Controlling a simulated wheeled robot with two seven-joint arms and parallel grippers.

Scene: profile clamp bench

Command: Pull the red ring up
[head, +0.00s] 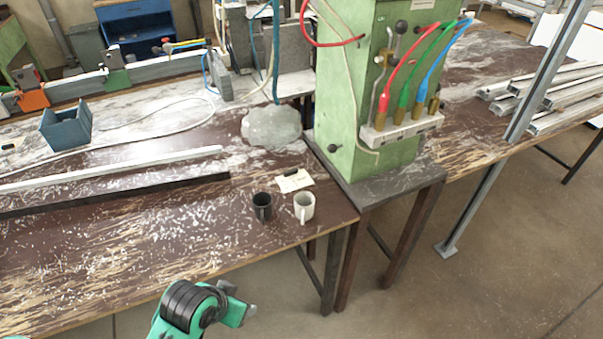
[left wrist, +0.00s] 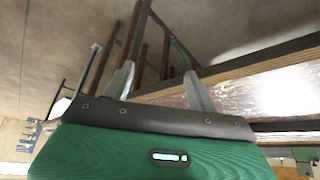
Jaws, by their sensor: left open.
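A green cabinet (head: 350,100) stands on a small dark stand to the right of the bench. Red, green and blue hoses run down to brass fittings on a pale block (head: 400,132) on its front. A red collar (head: 383,103) sits at the lower end of the red hose, above the leftmost fitting; I take this as the red ring. My left gripper (left wrist: 161,78) shows two grey fingers spread apart with nothing between them. In the head view my left arm is at the bottom, low and well away from the collar. My right gripper is not in view.
A black cup (head: 262,206) and a white cup (head: 304,207) stand near the bench's right corner. White and black profiles (head: 110,168) lie on the bench (head: 150,245). A grey slanted post (head: 545,75) rises right of the cabinet. The floor in front is clear.

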